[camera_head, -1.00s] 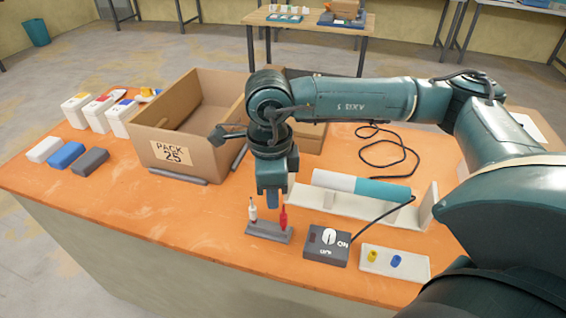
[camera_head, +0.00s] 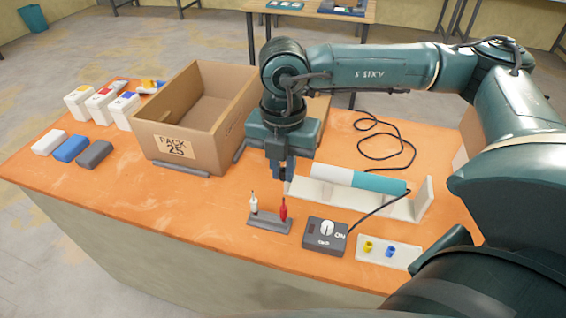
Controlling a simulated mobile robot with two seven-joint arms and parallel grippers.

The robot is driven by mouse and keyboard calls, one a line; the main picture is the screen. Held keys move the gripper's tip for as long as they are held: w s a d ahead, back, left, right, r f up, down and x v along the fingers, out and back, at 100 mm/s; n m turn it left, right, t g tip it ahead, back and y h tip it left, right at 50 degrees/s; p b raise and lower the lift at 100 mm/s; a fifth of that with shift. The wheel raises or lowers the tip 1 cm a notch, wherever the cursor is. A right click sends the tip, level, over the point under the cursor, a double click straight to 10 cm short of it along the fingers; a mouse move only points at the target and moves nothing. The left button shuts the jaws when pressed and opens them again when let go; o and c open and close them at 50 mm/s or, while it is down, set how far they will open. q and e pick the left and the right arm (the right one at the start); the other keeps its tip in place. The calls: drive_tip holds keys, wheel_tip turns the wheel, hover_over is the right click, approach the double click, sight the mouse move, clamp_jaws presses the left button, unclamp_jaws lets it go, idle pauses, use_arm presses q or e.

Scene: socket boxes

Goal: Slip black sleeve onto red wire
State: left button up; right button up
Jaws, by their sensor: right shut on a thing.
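The red wire (camera_head: 284,210) stands upright in a small grey holder (camera_head: 268,223), next to a white wire (camera_head: 254,205). My right gripper (camera_head: 282,177) points down directly above the red wire. It is shut on a small dark piece, the black sleeve (camera_head: 283,187), which is mostly hidden between the fingers. The sleeve is at or just above the red wire's tip; I cannot tell whether they touch. My left gripper is not in view.
A grey switch box (camera_head: 325,236) with a dial and black cable stands right of the holder. A pale tray (camera_head: 408,256) holds a yellow and a blue sleeve. A cardboard box (camera_head: 172,145) and a white-teal cylinder (camera_head: 375,184) in a stand are behind.

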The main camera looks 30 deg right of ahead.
wheel_tip(320, 180, down, 5)
drive_tip(key=b, duration=0.3)
drive_tip(key=shift+f, duration=0.15)
use_arm(q)
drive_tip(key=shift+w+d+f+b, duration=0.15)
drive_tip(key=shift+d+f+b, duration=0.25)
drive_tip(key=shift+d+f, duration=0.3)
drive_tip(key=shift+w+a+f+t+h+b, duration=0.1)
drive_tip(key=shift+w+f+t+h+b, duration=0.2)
drive_tip(key=shift+b, duration=0.2)
use_arm(e)
drive_tip(key=shift+f, duration=0.2)
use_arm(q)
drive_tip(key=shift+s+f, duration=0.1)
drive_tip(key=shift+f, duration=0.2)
use_arm(e)
drive_tip(key=shift+f, duration=0.15)
